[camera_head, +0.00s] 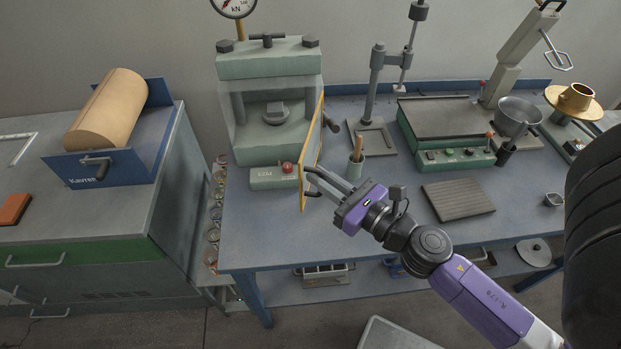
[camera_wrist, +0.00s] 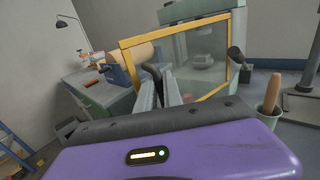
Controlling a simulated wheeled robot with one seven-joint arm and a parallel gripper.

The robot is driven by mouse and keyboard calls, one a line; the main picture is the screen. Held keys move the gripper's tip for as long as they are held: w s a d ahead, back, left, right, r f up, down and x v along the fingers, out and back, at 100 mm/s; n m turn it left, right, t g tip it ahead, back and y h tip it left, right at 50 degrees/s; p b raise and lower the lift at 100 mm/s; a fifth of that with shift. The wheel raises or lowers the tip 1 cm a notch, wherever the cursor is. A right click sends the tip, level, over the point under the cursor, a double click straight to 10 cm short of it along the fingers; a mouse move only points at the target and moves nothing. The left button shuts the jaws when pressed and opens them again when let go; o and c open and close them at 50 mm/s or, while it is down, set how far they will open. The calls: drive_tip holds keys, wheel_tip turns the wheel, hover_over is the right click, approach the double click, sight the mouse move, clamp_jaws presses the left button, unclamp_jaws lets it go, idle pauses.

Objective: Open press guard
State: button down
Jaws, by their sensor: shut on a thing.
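The press (camera_head: 270,105) is a grey-green machine at the back left of the blue bench, with a dial gauge (camera_head: 233,5) above it. Its guard (camera_head: 312,150) is a yellow-framed clear panel that stands swung out from the press front, seen nearly edge-on. In the wrist view the guard (camera_wrist: 186,40) shows its frame and see-through pane, with the press behind it. My gripper (camera_head: 318,182) is shut on the guard's dark handle (camera_wrist: 153,75) at the panel's outer edge. The fingers hide part of the handle.
A cup with a wooden-handled tool (camera_head: 357,165) stands just right of the guard. A ridged plate (camera_head: 458,198), a stand (camera_head: 376,100) and a green-grey scale-like machine (camera_head: 445,130) are further right. The bench front left of my gripper is clear.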

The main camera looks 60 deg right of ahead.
drive_tip(key=shift+s+d, duration=0.25)
drive_tip(key=shift+d, duration=0.05)
drive_tip(key=c, duration=1.5)
unclamp_jaws()
drive_tip(key=b+v, duration=0.4)
drive_tip(key=v, duration=0.3)
drive_tip(key=shift+s+a+b, duration=0.15)
drive_tip(key=shift+s+b, duration=0.15)
drive_tip(key=shift+s, duration=0.05)
